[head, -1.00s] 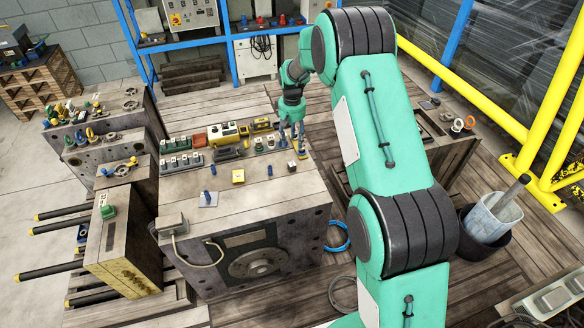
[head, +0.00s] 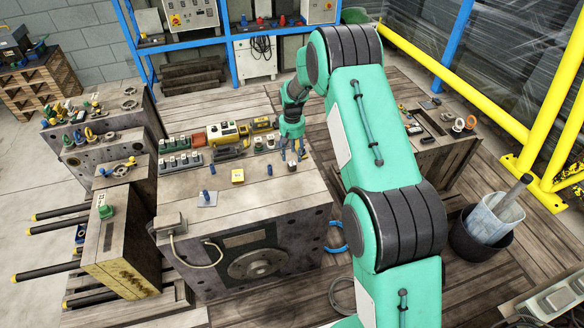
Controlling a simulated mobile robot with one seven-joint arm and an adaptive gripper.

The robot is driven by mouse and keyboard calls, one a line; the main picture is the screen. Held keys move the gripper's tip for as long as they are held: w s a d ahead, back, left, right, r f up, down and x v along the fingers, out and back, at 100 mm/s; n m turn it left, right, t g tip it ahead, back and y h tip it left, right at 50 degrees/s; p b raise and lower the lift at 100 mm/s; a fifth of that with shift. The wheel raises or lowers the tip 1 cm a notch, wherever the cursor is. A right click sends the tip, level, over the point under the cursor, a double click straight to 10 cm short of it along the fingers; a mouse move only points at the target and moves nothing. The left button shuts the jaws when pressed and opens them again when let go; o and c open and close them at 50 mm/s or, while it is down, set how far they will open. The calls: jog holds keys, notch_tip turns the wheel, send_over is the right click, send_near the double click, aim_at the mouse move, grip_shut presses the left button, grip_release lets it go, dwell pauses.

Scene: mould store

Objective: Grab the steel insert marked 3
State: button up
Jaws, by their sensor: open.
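The insert marked 3 cannot be picked out, as markings are too small to read in the head view. A small dark block with a paler top (head: 292,167) sits near the right edge of the big steel mould block's top (head: 225,186) and may be an insert. My gripper (head: 292,158) is open and points down over that right part, just above or around the dark block. I cannot tell whether its fingers touch it. Its fingers partly cover the objects behind.
The front middle of the top is clear.

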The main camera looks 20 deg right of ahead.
aim_at(292, 163)
jog(key=shift+a+f+b, duration=0.1)
jog(key=shift+f+b, duration=0.75)
jog(key=shift+f, duration=1.75)
jog(key=shift+c, duration=0.2)
grip_shut()
